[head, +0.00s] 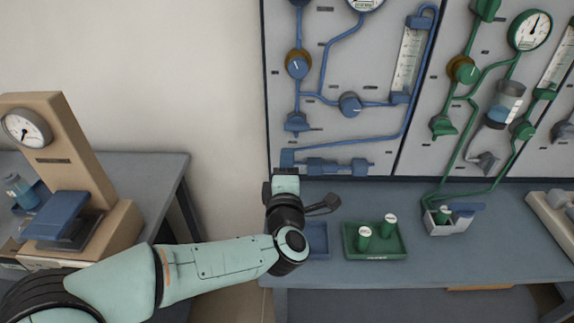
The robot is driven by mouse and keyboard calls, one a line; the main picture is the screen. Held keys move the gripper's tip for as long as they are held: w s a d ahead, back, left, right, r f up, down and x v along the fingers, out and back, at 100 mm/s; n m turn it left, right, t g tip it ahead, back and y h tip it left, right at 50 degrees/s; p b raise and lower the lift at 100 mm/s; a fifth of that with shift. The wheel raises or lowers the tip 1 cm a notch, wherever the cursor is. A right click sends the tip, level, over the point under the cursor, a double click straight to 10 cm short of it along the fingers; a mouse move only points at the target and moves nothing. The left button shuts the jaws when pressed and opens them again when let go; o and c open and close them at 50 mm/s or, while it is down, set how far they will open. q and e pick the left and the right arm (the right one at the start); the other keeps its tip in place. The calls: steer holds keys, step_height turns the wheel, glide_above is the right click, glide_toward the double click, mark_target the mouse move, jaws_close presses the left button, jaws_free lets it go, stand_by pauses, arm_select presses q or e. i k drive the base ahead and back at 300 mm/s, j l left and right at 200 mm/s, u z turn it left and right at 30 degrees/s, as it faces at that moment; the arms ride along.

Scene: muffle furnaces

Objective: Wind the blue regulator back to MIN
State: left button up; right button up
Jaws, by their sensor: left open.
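The blue panel section carries a round blue knob with a brass-coloured ring (299,65), at its upper left on a blue pipe; this looks like the blue regulator. A pale pointer line shows on its face, but any MIN marking is too small to read. A second blue knob (350,104) sits lower right, with no brass ring. A blue flow tube (407,62) and a partly cut-off gauge (366,4) are above. My left gripper (285,178) is below the regulator, near the panel's bottom edge, open and apart from the knob; its fingers are hard to make out. My right gripper is out of view.
A green tray (375,254) with two white-capped green containers stands on the bench, beside a blue tray (318,250) partly hidden by my arm. A green panel section with its own regulator (462,70) is to the right. A tan gauge device (75,150) stands left.

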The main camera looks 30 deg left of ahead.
mark_target(298, 67)
steer(key=k+l, duration=0.8)
steer(key=k, duration=0.05)
